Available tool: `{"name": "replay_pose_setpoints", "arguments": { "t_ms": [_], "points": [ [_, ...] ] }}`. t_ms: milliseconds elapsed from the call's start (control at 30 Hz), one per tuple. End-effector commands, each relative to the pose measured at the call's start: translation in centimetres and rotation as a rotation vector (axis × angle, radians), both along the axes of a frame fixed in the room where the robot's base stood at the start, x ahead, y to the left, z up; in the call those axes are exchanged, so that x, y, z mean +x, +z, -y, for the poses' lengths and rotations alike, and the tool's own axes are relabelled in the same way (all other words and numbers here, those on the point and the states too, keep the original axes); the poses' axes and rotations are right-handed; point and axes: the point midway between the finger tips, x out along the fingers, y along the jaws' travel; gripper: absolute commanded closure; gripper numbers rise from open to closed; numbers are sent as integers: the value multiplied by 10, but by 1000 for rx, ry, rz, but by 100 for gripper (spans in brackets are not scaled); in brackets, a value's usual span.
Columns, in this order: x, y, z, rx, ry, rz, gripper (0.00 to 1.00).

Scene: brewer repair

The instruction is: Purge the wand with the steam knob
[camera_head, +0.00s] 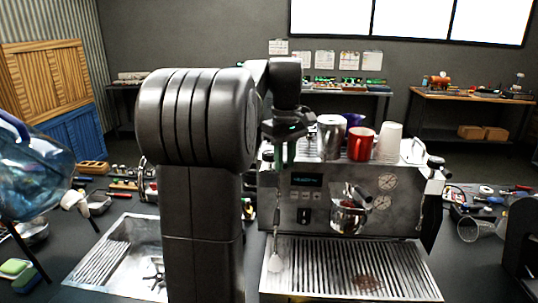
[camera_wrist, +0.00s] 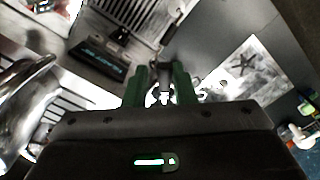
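The silver espresso machine (camera_head: 310,205) stands right of centre in the head view. A thin metal wand (camera_head: 277,225) seems to hang down its left front, with a pale wide end over the drip tray. My gripper (camera_head: 280,158) points down at the machine's upper left corner, partly hidden by my arm. In the wrist view its green fingers (camera_wrist: 161,88) stand apart. A small dark cylindrical part (camera_wrist: 168,70) shows between and beyond them; I cannot tell whether it is the steam knob or whether the fingers touch it. A black knob-like part (camera_head: 435,162) sits at the machine's upper right.
A steel cup (camera_head: 330,137), a red mug (camera_head: 361,144) and white cups (camera_head: 389,142) stand on the machine beside my gripper. A portafilter (camera_head: 347,216) is at its front, above the slatted drip tray (camera_head: 420,285). A sink (camera_head: 120,258) and blue water jug (camera_head: 30,165) are left.

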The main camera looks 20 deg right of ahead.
Motion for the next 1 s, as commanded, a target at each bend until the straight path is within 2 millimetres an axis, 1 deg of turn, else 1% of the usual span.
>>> {"name": "replay_pose_setpoints", "arguments": {
  "t_ms": [633,1000],
  "points": [
    [8,0,19,0,318,0,76],
    [17,0,29,0,518,0,76]
  ]
}}
